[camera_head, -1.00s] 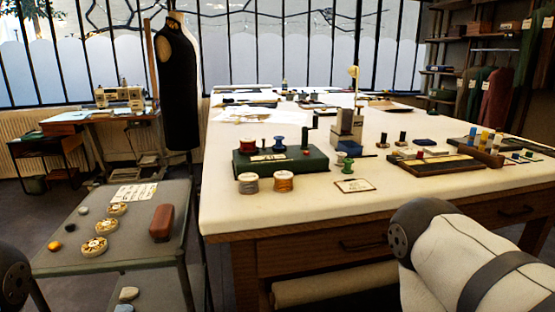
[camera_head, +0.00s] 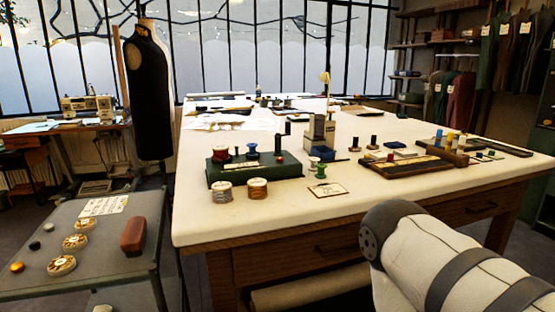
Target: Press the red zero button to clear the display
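A dark green box (camera_head: 255,171) stands near the front left of the cream-topped table (camera_head: 300,214). A small round red piece (camera_head: 221,153) sits on its left part, beside a blue spool (camera_head: 252,150) and a dark upright piece (camera_head: 280,143). I cannot tell whether the red piece is the zero button or a spool. No lit display can be made out. A grey boxy device (camera_head: 321,131) with a thin post stands behind the box to the right. Neither gripper is in view; only part of my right arm shows at the lower right.
Two thread spools (camera_head: 257,189) stand before the box, and green spools (camera_head: 320,170) and a card (camera_head: 327,190) lie to its right. A dark tray (camera_head: 405,167) lies further right. A grey side table (camera_head: 105,228) holds several small items. The table's front strip is clear.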

